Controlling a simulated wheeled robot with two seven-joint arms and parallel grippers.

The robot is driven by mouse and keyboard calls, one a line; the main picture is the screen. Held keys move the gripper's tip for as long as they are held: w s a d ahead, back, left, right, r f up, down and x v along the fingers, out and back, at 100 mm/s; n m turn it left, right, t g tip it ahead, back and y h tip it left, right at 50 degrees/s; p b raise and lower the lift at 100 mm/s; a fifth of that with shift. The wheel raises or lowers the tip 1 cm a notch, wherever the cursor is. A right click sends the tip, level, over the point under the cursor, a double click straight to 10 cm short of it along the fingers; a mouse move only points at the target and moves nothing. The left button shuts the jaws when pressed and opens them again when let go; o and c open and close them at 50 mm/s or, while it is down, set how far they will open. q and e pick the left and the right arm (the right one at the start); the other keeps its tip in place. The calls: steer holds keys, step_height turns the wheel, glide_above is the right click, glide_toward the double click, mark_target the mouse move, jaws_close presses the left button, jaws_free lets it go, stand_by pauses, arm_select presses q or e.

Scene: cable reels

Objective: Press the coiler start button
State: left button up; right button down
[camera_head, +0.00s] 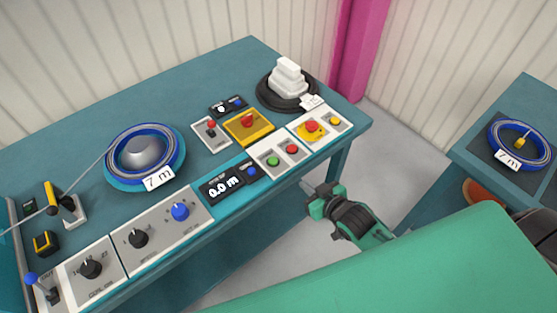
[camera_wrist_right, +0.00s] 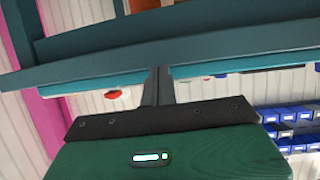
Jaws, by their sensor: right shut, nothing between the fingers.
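The coiler bench (camera_head: 95,127) carries a front control panel. A green button (camera_head: 273,162), likely the start button, sits on a light plate beside a red button (camera_head: 292,149). Their labels are too small to read. My right gripper (camera_head: 312,201) is shut and empty, in front of the bench's right part, below and to the right of the green button and apart from it. In the right wrist view its fingers (camera_wrist_right: 157,84) are together, close to the bench edge (camera_wrist_right: 60,78); the green button cannot be made out there. My left gripper is not in view.
A red emergency knob (camera_head: 312,127) on yellow is right of the buttons. A display (camera_head: 220,187) reads 0.0 m. A blue reel (camera_head: 145,155) tagged 7 m lies on the bench; another reel (camera_head: 520,144) is on the right table. Floor shows between the tables.

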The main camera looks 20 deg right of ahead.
step_height(320, 180, up, 11)
steer(key=s+a+t+y, duration=0.1)
steer(key=a, duration=0.1)
steer(key=shift+a+n+y, duration=0.4)
steer(key=shift+w+r, duration=0.1)
steer(key=p, duration=0.2)
glide_above(278, 168)
step_height(278, 168, down, 2)
steer(key=shift+w+f, duration=0.1)
steer(key=shift+f, duration=0.05)
step_height(278, 168, down, 3)
steer(key=shift+r, duration=0.1)
steer(key=shift+f, duration=0.65)
steer(key=shift+f, duration=0.15)
